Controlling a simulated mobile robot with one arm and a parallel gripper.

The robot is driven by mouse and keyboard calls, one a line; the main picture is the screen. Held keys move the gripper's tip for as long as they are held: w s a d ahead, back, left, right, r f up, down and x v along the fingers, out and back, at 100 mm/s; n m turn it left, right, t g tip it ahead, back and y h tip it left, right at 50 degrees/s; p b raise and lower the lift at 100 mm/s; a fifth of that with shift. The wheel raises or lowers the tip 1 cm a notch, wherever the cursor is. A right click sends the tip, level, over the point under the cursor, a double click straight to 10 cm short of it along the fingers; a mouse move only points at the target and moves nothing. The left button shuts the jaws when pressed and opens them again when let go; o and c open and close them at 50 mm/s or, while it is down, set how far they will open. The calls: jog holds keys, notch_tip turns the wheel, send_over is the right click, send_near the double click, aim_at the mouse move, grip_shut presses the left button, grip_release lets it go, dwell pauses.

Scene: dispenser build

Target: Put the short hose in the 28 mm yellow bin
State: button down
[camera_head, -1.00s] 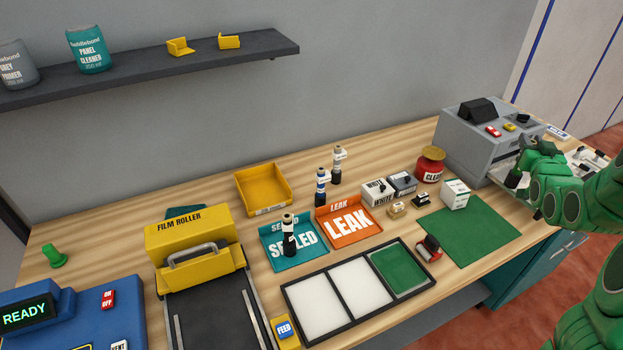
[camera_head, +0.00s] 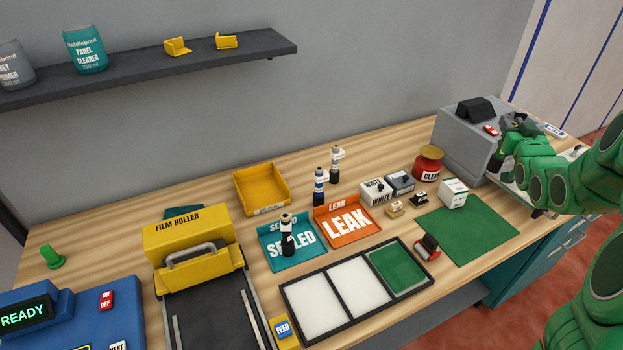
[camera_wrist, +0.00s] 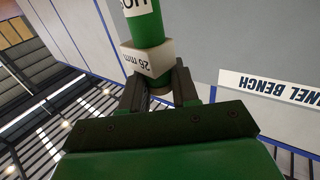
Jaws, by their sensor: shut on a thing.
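My gripper (camera_wrist: 160,85) is shut on a green cylindrical piece (camera_wrist: 146,28), which looks like the short hose. It has a pale square collar marked with what looks like "26 mm", and part of a printed word shows higher up. In the head view my gripper (camera_head: 508,140) is at the right, beside the grey machine; the held piece is hard to make out there. An open, empty-looking yellow bin (camera_head: 262,186) stands on the bench at the back middle, far left of my gripper. Its front label is too small to read.
Between them stand a red jar (camera_head: 428,165), small boxes (camera_head: 453,194), dark bottles (camera_head: 334,165), and the orange LEAK tray (camera_head: 345,222). The teal SEALED tray (camera_head: 290,245) and yellow film roller (camera_head: 190,235) are near the bin. The green mat (camera_head: 480,230) is mostly clear.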

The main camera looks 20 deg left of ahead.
jog(key=s+a+n+g+y, duration=0.2)
jog(key=s+a+n+y, duration=0.15)
jog(key=a, duration=1.25)
jog(key=s+a+n+g+y, duration=0.1)
jog(key=s+a+n+y, duration=0.3)
jog(key=a, duration=1.3)
jog(key=s+a+n+g+y, duration=0.2)
jog(key=s+a+g+y, duration=0.15)
jog(key=s+a, duration=0.75)
jog(key=s+a+n+g+y, duration=0.2)
jog(key=s+a+g, duration=0.4)
jog(key=a, duration=0.9)
jog(key=w+a+f, duration=0.4)
jog(key=w+f, duration=0.1)
jog(key=f, duration=0.4)
jog(key=w+a+f+t, duration=0.1)
jog(key=w+a+f, duration=0.3)
jog(key=f, duration=0.5)
jog(key=shift+w+a, duration=0.3)
jog(key=shift+w, duration=0.1)
jog(key=shift+f+t, duration=0.2)
jog(key=shift+t, duration=0.05)
